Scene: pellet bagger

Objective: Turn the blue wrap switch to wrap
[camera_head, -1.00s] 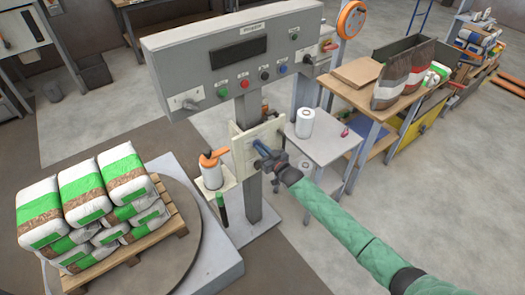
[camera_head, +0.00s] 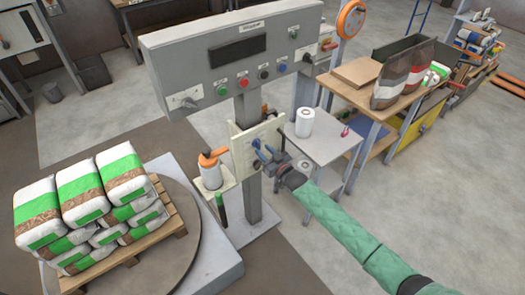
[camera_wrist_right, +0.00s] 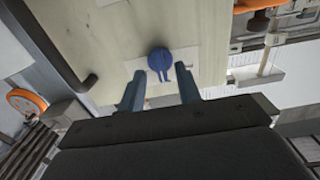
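The blue wrap switch (camera_wrist_right: 160,61) is a round knob with a narrow handle, mounted on a pale plate on a cream panel (camera_head: 243,151). In the right wrist view its handle points down toward my gripper. In the head view the switch (camera_head: 256,143) is small and partly covered by the fingers. My right gripper (camera_wrist_right: 159,72) is open, with one blue-grey finger on each side below the knob and a gap to it on both sides. It also shows in the head view (camera_head: 265,154), in front of the panel. My left gripper is not in view.
A grey control box (camera_head: 235,62) with a row of buttons hangs above the panel. A small shelf with an orange-topped bottle (camera_head: 211,170) is left of it. A grey table (camera_head: 328,140) with a white roll stands behind right. Stacked bags (camera_head: 85,200) lie on a pallet at left.

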